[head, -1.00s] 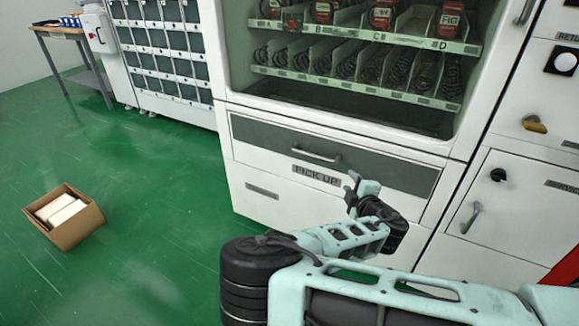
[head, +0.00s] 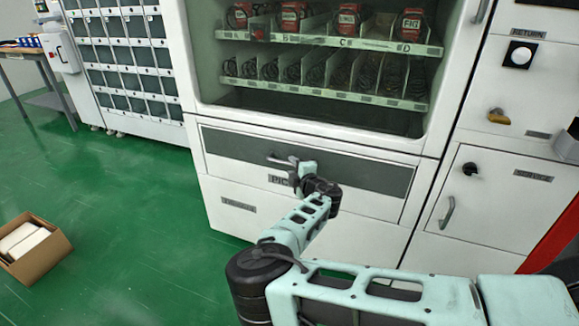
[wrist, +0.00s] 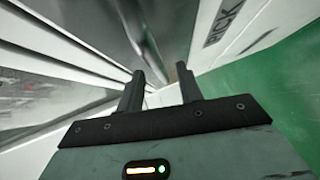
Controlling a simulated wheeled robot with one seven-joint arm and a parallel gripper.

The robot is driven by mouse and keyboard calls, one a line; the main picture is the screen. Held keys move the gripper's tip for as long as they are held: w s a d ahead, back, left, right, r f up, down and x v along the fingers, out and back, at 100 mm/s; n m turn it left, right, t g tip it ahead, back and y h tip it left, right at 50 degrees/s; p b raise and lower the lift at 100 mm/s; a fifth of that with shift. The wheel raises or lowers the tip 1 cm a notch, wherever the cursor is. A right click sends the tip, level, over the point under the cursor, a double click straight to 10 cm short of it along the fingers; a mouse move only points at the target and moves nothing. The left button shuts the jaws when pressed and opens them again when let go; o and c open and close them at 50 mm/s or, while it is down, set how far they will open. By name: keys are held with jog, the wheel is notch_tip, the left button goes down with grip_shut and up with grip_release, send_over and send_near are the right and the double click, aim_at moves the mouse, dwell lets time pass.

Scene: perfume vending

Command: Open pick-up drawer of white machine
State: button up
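The white machine (head: 225,226) stands ahead, with its pick-up drawer (head: 372,182) below the glass display. The drawer has a dark grey upper panel, a metal bar handle (head: 273,158) and a "PICK UP" label (head: 277,180), partly hidden behind my gripper. The drawer looks closed. My gripper (head: 293,168) is in front of the drawer, close to the handle's right end. In the wrist view the handle (wrist: 150,45) runs just beyond the two fingertips (wrist: 161,72). The fingers are apart with nothing between them; I cannot see contact with the handle.
A service door (head: 500,205) with its own handle (head: 447,213) is right of the drawer. An open cardboard box (head: 40,260) sits on the green floor at the left. A locker cabinet (head: 130,75) and a table (head: 55,98) stand further back. The floor between is clear.

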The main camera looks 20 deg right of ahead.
aim_at(290, 165)
jog(key=shift+x, duration=1.75)
grip_shut()
jog(key=shift+s, duration=0.15)
jog(key=s+a, duration=0.8)
jog(key=s, duration=0.3)
jog(key=s+a+b, duration=0.1)
jog(key=s+a, duration=0.7)
jog(key=s, duration=0.3)
jog(key=shift+s+a, duration=0.15)
grip_release()
